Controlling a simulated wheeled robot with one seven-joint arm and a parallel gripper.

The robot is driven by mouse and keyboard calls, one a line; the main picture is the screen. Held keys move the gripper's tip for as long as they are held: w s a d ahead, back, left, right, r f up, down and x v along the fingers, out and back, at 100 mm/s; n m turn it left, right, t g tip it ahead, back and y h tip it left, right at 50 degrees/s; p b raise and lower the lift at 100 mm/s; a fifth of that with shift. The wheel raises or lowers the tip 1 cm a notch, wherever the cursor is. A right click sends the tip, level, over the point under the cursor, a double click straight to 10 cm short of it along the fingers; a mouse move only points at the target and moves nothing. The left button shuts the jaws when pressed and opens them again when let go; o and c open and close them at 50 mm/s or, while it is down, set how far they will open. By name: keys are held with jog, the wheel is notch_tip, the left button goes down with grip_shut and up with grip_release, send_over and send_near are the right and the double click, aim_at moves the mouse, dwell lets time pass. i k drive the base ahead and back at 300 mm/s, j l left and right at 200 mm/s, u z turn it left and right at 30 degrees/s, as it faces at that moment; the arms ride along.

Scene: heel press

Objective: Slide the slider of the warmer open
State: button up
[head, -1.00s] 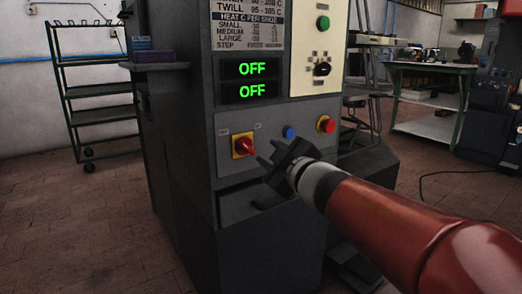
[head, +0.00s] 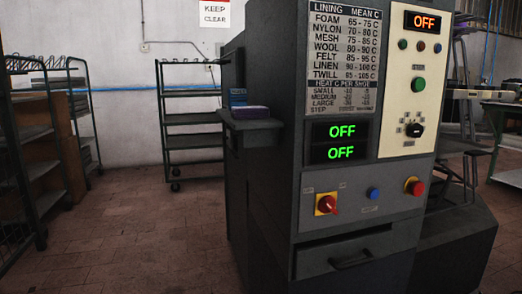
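A tall dark grey machine (head: 270,150) fills the right middle of the head view; I take it for the warmer. Low on its front is a drawer-like panel (head: 315,262) with a dark bar handle (head: 352,261). A dark band runs along the panel's top edge; I cannot tell whether the panel stands out from the front. This panel may be the slider, but no label confirms it. My gripper and arm are not in view.
Above the panel are a red rotary switch on yellow (head: 327,204), a blue button (head: 373,193) and a red button (head: 414,187). Green displays (head: 341,132) read OFF. A small side shelf (head: 251,122) juts out left.

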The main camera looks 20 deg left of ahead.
aim_at(227, 138)
jog(key=i+j, duration=0.15)
jog(key=j, duration=0.25)
jog(key=i+j+u, duration=0.1)
jog(key=j, duration=0.25)
jog(key=i+j, duration=0.2)
jog(key=j, duration=0.2)
jog(key=i+j, duration=0.15)
jog(key=j, duration=0.2)
jog(key=i+j+u, duration=0.1)
jog(key=j, duration=0.3)
jog(key=i+j, duration=0.25)
jog(key=i+j+u, duration=0.25)
jog(key=i+j, duration=0.7)
jog(key=i+l+u, duration=0.1)
jog(key=i+l, duration=0.35)
jog(key=i, duration=0.1)
